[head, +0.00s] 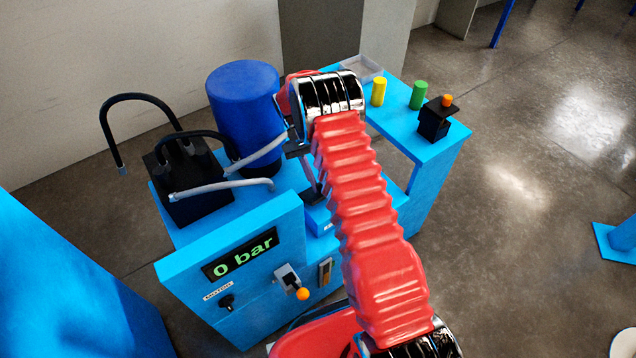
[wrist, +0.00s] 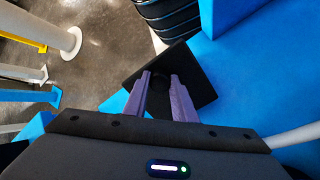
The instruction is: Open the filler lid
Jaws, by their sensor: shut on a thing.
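In the wrist view, a flat black square plate (wrist: 200,82), which looks like the filler lid, lies between and beyond the purple fingers of my gripper (wrist: 160,85). My gripper is shut on a dark round part at the plate's middle, mostly hidden by the fingers. I cannot tell how far the plate is raised or tilted. In the head view, my red arm covers most of this area. My gripper (head: 313,180) shows only in part, pointing down at the blue machine (head: 175,270).
A dark blue drum (head: 243,105) and a black box (head: 185,185) with hoses stand left of my arm. The display (head: 240,256) reads 0 bar. An orange-knobbed lever (head: 302,293) is on the front. Yellow (head: 378,91) and green (head: 418,95) cylinders stand at right.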

